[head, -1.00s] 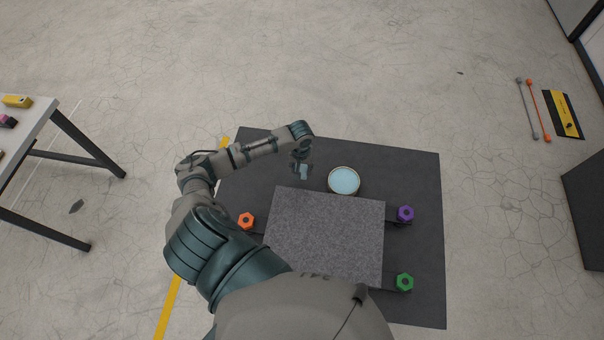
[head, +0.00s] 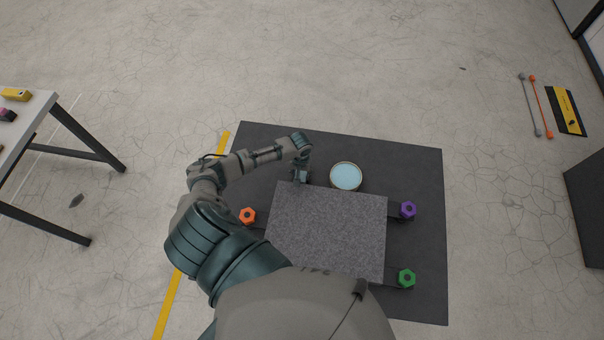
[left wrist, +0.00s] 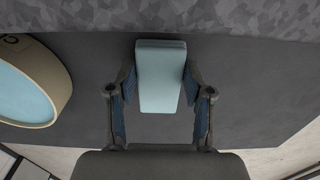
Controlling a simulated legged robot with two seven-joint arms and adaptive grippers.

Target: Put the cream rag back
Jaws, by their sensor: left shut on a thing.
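My left gripper (head: 300,178) is just off the far-left edge of the granite block (head: 328,235) in the head view. In the left wrist view my left gripper (left wrist: 160,82) is shut on a pale blue rectangular block (left wrist: 161,76), one finger on each side. The block's far end reaches close to the granite edge (left wrist: 160,14); I cannot tell whether they touch. No cream rag can be made out. My right gripper is not in view.
A round dish with pale blue contents (head: 346,176) stands right of the gripper on the dark mat (head: 405,170). Orange (head: 248,216), purple (head: 407,210) and green (head: 407,278) hex knobs surround the granite. A table (head: 30,115) is at far left.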

